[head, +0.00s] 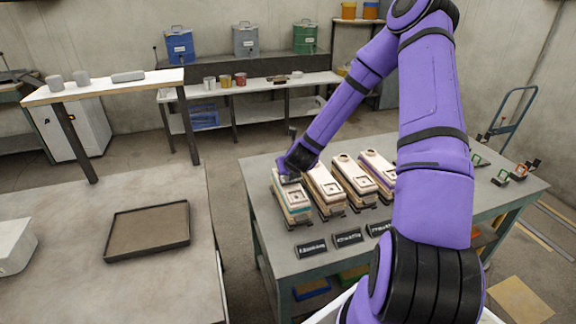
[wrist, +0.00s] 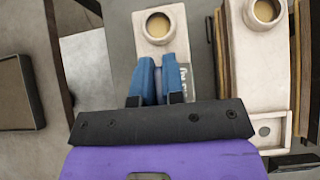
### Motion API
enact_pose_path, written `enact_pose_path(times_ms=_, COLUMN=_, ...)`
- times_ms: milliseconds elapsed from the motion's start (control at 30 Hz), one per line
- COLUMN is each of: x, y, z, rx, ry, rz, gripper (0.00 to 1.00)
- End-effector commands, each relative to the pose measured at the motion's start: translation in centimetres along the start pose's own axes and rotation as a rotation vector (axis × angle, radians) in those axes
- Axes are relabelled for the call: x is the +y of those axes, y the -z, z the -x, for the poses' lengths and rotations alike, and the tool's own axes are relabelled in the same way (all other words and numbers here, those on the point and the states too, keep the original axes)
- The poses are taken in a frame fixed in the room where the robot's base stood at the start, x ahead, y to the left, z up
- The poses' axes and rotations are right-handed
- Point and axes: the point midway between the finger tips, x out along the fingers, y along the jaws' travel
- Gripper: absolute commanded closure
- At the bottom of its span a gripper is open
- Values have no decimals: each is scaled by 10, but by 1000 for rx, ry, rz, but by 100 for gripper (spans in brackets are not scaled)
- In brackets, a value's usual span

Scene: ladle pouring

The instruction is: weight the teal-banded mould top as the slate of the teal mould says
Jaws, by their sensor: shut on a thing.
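The teal-banded mould (head: 293,207) is the leftmost of several pale moulds on the green-framed table. A square recess shows on its near half. My gripper (head: 290,177) is low over its far half. In the wrist view the blue fingers (wrist: 161,80) are close together, just below the mould's round cup (wrist: 159,25). They are shut on a mostly hidden grey thing; I cannot tell its shape or whether it touches the mould. A small grey plate with pale marks (wrist: 185,82) shows beside the right finger. The leftmost slate (head: 311,248) stands in front; its writing is too small to read.
Grey cylinders (head: 81,79) and a grey bar (head: 128,76) lie on the raised shelf at left. A dark-rimmed tray (head: 148,254) is on the left table. The neighbouring mould (head: 325,188) stands close on the right. Small coloured-framed items (head: 502,177) are at the table's right.

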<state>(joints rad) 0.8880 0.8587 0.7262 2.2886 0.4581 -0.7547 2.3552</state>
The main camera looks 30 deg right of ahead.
Motion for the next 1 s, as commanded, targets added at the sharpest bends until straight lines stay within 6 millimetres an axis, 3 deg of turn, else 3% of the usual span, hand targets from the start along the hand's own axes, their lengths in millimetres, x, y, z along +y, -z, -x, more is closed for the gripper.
enact_pose_path(times_ms=767, x=0, y=4, z=-4, rx=0, ry=-1, rz=0, gripper=100)
enact_pose_path(times_ms=800, x=0, y=4, z=-4, rx=0, ry=-1, rz=1, gripper=86)
enact_pose_path(times_ms=900, x=0, y=4, z=-4, rx=0, ry=-1, rz=1, gripper=63)
enact_pose_path(times_ms=1000, x=0, y=4, z=-4, rx=0, ry=-1, rz=1, gripper=61)
